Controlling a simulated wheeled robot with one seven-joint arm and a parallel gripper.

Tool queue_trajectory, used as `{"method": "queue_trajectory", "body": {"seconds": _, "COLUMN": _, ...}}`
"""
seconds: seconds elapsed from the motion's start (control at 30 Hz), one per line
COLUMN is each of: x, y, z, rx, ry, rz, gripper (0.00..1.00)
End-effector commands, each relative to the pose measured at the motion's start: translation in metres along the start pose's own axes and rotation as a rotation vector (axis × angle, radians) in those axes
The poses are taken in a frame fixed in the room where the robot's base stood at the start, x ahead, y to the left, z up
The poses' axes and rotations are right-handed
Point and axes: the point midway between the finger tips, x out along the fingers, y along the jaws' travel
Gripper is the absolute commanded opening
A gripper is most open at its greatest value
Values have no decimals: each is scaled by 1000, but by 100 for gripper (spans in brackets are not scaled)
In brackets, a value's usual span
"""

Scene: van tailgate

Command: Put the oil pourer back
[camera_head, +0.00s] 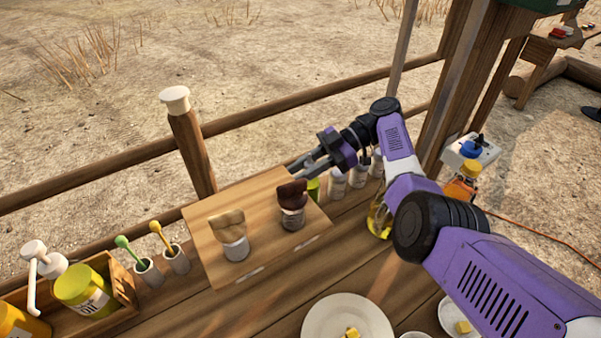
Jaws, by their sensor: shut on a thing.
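A clear vessel of yellow oil (378,221), which looks like the oil pourer, stands on the wooden counter at the right. My arm hides part of it, including its top. My gripper (300,168) is to its left, over the far right part of the raised wooden board (222,275). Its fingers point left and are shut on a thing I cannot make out. The fingertips show just above a dark brown-topped jar (292,206). I cannot tell whether they touch it. A tan-topped jar (235,242) stands on the board to the left.
Several pale shakers (337,183) line the back edge, near a small green item (314,189). Holders with green and yellow utensils (163,238) and a wooden box (123,292) are at left. A plate (318,317) is in front. A wooden rail (270,104) runs behind.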

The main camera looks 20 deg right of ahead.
Motion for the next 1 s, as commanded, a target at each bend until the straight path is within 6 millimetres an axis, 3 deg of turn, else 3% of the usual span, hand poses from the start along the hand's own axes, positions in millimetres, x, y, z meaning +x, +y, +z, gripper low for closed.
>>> {"method": "queue_trajectory", "body": {"seconds": 0.17, "x": 1, "y": 0, "z": 2, "rx": -1, "ry": 1, "rz": 1, "gripper": 0}}
{"method": "queue_trajectory", "body": {"seconds": 0.2, "x": 1, "y": 0, "z": 2, "rx": -1, "ry": 0, "rz": 0, "gripper": 28}}
{"method": "queue_trajectory", "body": {"seconds": 0.3, "x": 0, "y": 0, "z": 1, "rx": 0, "ry": 0, "rz": 0, "gripper": 46}}
{"method": "queue_trajectory", "body": {"seconds": 0.7, "x": -3, "y": 0, "z": -2, "rx": 0, "ry": 0, "rz": 1, "gripper": 46}}
{"method": "queue_trajectory", "body": {"seconds": 1.0, "x": -51, "y": 0, "z": 0, "rx": 1, "ry": -1, "rz": 2, "gripper": 46}}
